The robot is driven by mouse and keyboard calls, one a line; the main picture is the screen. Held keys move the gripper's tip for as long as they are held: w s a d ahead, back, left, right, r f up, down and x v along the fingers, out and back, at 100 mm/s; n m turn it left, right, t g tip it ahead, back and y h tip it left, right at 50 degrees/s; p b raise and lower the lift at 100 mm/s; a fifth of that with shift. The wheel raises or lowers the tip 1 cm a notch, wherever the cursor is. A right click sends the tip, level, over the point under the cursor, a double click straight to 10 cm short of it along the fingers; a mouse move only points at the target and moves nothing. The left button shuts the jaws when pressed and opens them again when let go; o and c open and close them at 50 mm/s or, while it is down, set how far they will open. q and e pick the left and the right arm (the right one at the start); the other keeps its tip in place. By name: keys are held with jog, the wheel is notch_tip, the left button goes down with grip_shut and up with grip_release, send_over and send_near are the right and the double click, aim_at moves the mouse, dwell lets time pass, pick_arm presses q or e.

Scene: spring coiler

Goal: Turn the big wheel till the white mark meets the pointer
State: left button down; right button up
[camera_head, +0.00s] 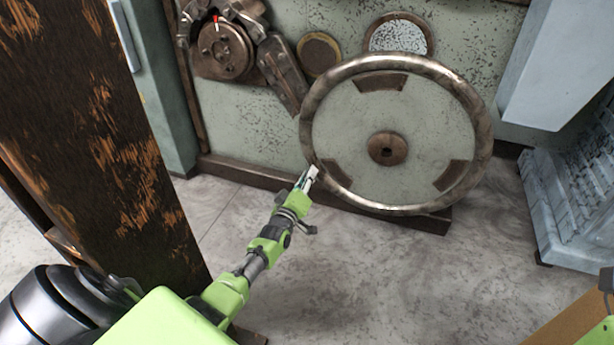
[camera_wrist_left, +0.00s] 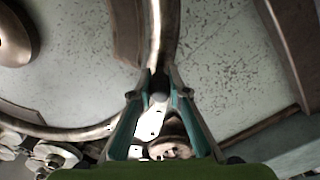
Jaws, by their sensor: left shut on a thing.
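The big wheel (camera_head: 484,120) stands upright against the machine, with a worn metal rim, a brown hub and brown patches on its disc. My left gripper (camera_head: 313,173) is at the rim's lower left, shut on the rim. In the left wrist view the fingers (camera_wrist_left: 159,92) lie on either side of the rim (camera_wrist_left: 164,40). A small brown dial (camera_head: 222,52) sits at the upper left of the machine. A red pointer (camera_head: 215,18) shows at its top, with a small white mark (camera_head: 216,27) just below it. Their exact alignment is too small to tell. My right gripper's fingers are not visible.
A rusty post (camera_head: 95,140) stands at the left, close to my left arm. A pale grey cabinet (camera_head: 565,65) and a ribbed grey unit (camera_head: 570,205) stand at the right. A low brown beam (camera_head: 235,172) runs along the machine's foot. The floor in front is clear.

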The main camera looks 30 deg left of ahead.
pick_arm(q)
jog(key=c, duration=1.9)
grip_release()
jog(key=v, duration=1.2)
